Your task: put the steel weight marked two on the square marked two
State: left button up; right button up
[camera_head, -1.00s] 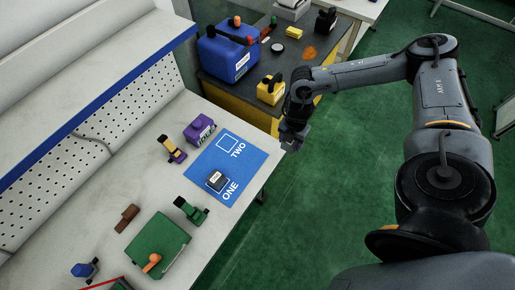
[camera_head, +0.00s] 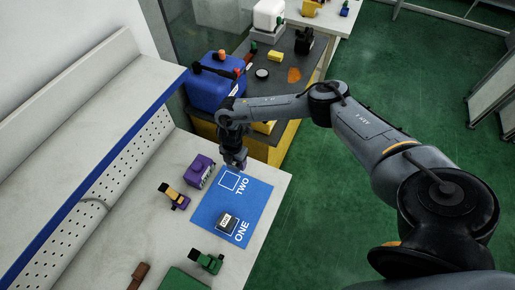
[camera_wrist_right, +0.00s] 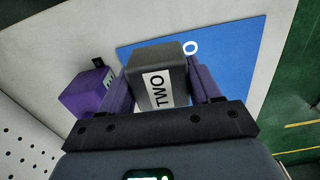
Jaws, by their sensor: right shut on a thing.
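My right gripper (camera_head: 235,164) is shut on the steel weight marked two, a dark grey block (camera_wrist_right: 156,68) with a white TWO label between the fingers in the right wrist view. In the head view the gripper hangs at the far end of the blue mat (camera_head: 209,210), by the outlined square marked two (camera_head: 230,180), whose edge it partly hides. I cannot tell the weight's height above the mat. Another dark weight (camera_head: 227,221) with a white label sits on the square marked one. My left gripper is not in view.
A purple box (camera_head: 199,171) and a yellow-and-purple tool (camera_head: 174,196) lie left of the mat. A green tool (camera_head: 207,262) lies in front. A blue container (camera_head: 214,88) stands on the dark bench behind. The workbench right of the mat is clear.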

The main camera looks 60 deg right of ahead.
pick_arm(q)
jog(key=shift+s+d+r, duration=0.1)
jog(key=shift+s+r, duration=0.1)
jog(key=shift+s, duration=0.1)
pick_arm(e)
jog(key=shift+n, duration=0.3)
jog(key=a, duration=0.4)
jog(key=shift+w+r, duration=0.15)
jog(key=shift+w, duration=0.05)
pick_arm(q)
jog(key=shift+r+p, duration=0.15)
jog(key=shift+p, duration=0.2)
pick_arm(e)
jog(key=b, duration=0.4)
send_over(231, 180)
notch_tip(231, 180, down, 6)
jog(key=shift+r, duration=0.1)
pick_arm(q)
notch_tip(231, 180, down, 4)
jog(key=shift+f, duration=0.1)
pick_arm(e)
jog(key=shift+f, duration=0.2)
pick_arm(q)
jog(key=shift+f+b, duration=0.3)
jog(key=shift+b, duration=0.1)
pick_arm(e)
jog(key=shift+f, duration=0.4)
